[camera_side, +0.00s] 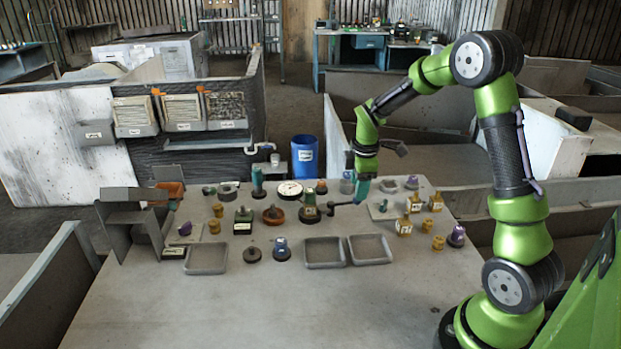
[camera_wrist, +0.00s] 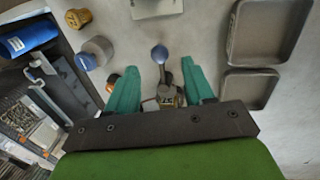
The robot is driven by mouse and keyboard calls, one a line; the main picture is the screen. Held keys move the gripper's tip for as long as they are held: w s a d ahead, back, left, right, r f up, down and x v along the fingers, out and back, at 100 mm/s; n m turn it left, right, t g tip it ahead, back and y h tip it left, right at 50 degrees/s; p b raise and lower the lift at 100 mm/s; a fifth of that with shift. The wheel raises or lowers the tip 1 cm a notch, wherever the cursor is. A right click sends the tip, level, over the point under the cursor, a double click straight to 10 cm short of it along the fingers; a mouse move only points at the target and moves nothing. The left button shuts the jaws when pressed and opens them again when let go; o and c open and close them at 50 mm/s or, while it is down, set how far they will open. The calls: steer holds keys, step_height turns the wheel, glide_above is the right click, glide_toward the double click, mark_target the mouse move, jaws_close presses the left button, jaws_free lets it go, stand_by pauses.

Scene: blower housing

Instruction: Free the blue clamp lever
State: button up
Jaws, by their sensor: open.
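The clamp lever shows in the wrist view as a grey stem with a blue rounded knob (camera_wrist: 159,53), rising from a small labelled clamp body (camera_wrist: 167,98). In the side view the dark lever arm (camera_side: 341,204) reaches right from the clamp body (camera_side: 309,212). My gripper (camera_wrist: 160,68) has two teal fingers, spread apart, one on each side of the lever with visible gaps. In the side view my gripper (camera_side: 362,189) points down at the lever's right end and hides its tip. Whether the lever is locked is not visible.
Grey trays (camera_side: 324,264) line the front of the table, and two trays (camera_wrist: 248,88) show at the wrist view's right. Brass parts (camera_side: 405,226) and a pale plate (camera_wrist: 157,8) lie near the gripper. A grey rack (camera_side: 130,220) stands left.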

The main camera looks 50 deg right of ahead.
steer(key=f, duration=0.4)
steer(key=shift+w+d+f, duration=0.35)
steer(key=shift+f, duration=0.05)
jaws_close()
